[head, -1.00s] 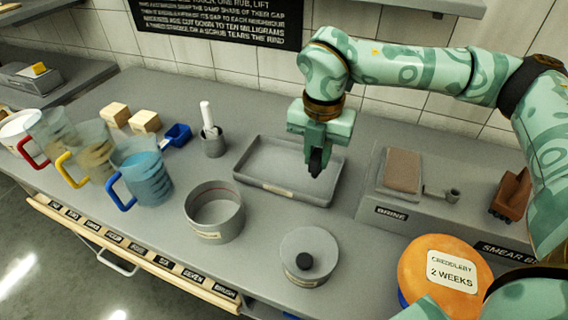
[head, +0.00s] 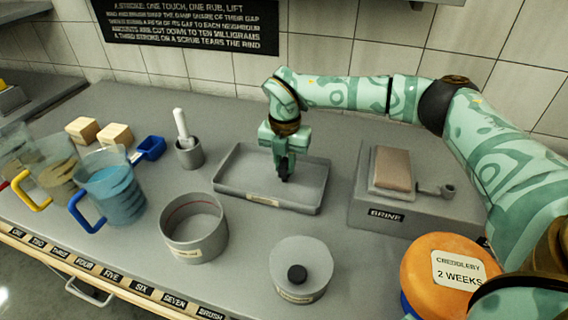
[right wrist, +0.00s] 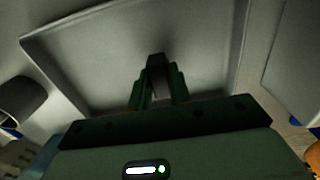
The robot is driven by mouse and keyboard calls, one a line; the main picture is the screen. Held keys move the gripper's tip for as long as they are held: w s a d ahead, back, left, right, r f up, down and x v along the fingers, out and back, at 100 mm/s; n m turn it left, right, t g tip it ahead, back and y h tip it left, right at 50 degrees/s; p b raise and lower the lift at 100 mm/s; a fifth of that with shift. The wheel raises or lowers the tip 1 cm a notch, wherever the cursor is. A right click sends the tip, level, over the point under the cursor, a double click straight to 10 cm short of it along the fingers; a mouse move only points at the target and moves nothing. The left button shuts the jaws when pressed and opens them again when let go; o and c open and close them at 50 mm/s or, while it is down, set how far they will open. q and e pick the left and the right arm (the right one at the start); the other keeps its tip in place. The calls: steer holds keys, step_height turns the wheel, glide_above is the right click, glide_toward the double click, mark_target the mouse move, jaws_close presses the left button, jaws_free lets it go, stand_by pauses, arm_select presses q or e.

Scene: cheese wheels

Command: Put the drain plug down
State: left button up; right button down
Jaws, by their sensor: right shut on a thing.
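The drain plug (right wrist: 157,76) shows in the right wrist view as a small dark piece between the fingers. My right gripper (head: 284,172) is shut on it, fingers pointing down, over the shallow grey tray (head: 232,186). In the right wrist view the gripper (right wrist: 158,88) is in front of the tray floor (right wrist: 100,60). I cannot tell whether the plug touches the tray floor. My left gripper is not in view.
A grey pot (head: 194,240) and a lidded pot (head: 300,262) stand in front of the tray. A mortar with pestle (head: 188,152) is left of it, the brine block (head: 375,215) right. An orange cheese wheel (head: 425,268) sits at the front right.

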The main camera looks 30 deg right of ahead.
mark_target(285, 162)
steer(key=shift+s, duration=0.1)
steer(key=c, duration=1.3)
jaws_free()
step_height(285, 162, up, 12)
steer(key=p, duration=0.3)
steer(key=shift+r, duration=0.15)
